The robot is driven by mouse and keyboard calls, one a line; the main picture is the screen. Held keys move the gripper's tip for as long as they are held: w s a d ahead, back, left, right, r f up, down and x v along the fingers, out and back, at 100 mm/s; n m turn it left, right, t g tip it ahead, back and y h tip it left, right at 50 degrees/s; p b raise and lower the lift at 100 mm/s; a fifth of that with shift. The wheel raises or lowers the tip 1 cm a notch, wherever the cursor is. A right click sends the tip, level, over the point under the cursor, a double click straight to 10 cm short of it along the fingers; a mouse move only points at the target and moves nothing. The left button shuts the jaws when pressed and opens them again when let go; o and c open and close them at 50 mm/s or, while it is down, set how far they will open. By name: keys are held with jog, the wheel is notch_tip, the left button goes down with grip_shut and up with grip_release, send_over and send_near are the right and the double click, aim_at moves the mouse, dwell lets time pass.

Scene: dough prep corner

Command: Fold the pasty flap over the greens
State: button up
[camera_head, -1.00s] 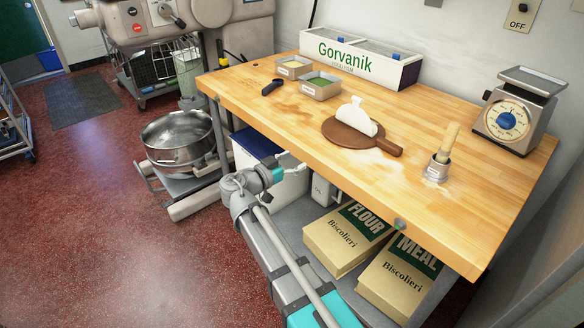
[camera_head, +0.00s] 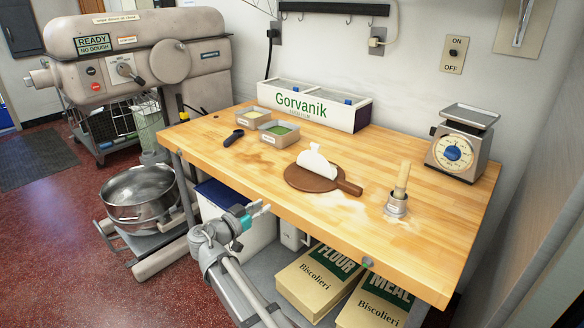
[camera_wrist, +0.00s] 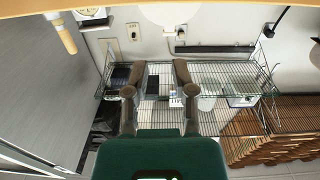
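The white pasty dough (camera_head: 317,163) lies on a round brown wooden board (camera_head: 306,184) with a handle, on the worktable. Part of it stands raised like a flap; no greens show in it from here. A small tub with green filling (camera_head: 281,133) stands behind the board. My gripper (camera_head: 262,208) is low in front of the table's front edge, well apart from the dough. In the wrist view my gripper (camera_wrist: 158,72) has its two dark fingers spread with nothing between them.
A dark-handled tool (camera_head: 233,138) lies at left. A Gorvanik box (camera_head: 313,107) stands at the back. The table's front edge (camera_head: 300,232) is near my arm.

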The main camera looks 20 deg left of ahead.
aim_at(313, 145)
jog(key=w+r+p, duration=0.2)
jog(key=w, duration=0.1)
jog(key=w+d+r+p, duration=0.1)
jog(key=w+r+p, duration=0.1)
jog(key=w+r, duration=0.1)
jog(key=w+d+r+p, duration=0.1)
jog(key=w+r+p, duration=0.1)
jog(key=w+r, duration=0.1)
jog(key=shift+w, duration=0.3)
grip_shut()
jog(key=shift+f, duration=0.1)
jog(key=shift+w, duration=0.15)
jog(key=x, duration=1.3)
jog(key=shift+w+r, duration=0.25)
jog(key=shift+w, duration=0.1)
jog(key=shift+a+r+p, duration=0.1)
jog(key=shift+r+p, duration=0.05)
jog(key=shift+p, duration=0.4)
